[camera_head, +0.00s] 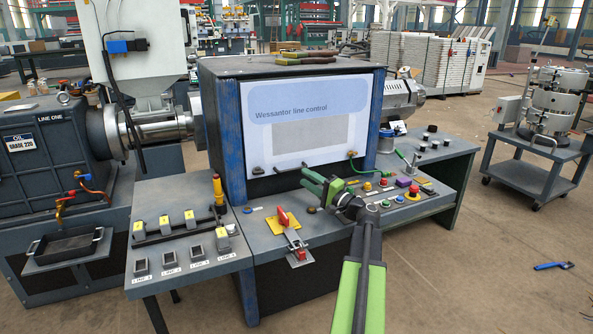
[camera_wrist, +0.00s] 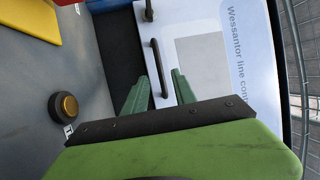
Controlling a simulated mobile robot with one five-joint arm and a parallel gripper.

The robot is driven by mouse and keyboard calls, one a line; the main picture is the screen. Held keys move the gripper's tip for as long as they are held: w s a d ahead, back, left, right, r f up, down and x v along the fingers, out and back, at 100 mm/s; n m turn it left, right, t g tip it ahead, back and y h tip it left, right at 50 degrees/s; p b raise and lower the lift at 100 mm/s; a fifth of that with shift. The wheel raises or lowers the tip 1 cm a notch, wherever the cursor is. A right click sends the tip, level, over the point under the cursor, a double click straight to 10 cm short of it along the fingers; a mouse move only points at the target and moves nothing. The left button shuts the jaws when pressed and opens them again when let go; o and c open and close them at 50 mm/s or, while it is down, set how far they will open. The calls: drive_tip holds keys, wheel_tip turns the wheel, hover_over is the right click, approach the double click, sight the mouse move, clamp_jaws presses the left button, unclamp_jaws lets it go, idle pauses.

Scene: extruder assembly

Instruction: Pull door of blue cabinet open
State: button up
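The blue cabinet (camera_head: 231,150) has worn blue posts, a dark top and a white door (camera_head: 350,110) marked "Wessantor line control". The door looks shut. It also fills the upper right of the wrist view (camera_wrist: 205,20). A black bar handle (camera_head: 290,171) sits along the door's lower edge; it also shows in the wrist view (camera_wrist: 156,60). My gripper (camera_head: 308,183) is just in front of the lower door, near the handle. In the wrist view its green fingers (camera_wrist: 162,76) are apart, with the handle's near end appearing between them. Contact cannot be told.
A grey console (camera_head: 270,225) with a red-handled clamp (camera_head: 287,219), switches and several buttons lies below my gripper. A dark button with an orange cap (camera_wrist: 67,105) is close in the wrist view. A green hose (camera_head: 352,164) hangs by the door's right side.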

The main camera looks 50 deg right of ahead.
drive_tip(key=w, duration=0.3)
drive_tip(key=w+r, duration=0.1)
drive_tip(key=w, duration=0.1)
drive_tip(key=shift+w+p, duration=0.25)
drive_tip(key=shift+p, duration=0.05)
drive_tip(key=shift+c, duration=0.4)
clamp_jaws()
idle(0.6)
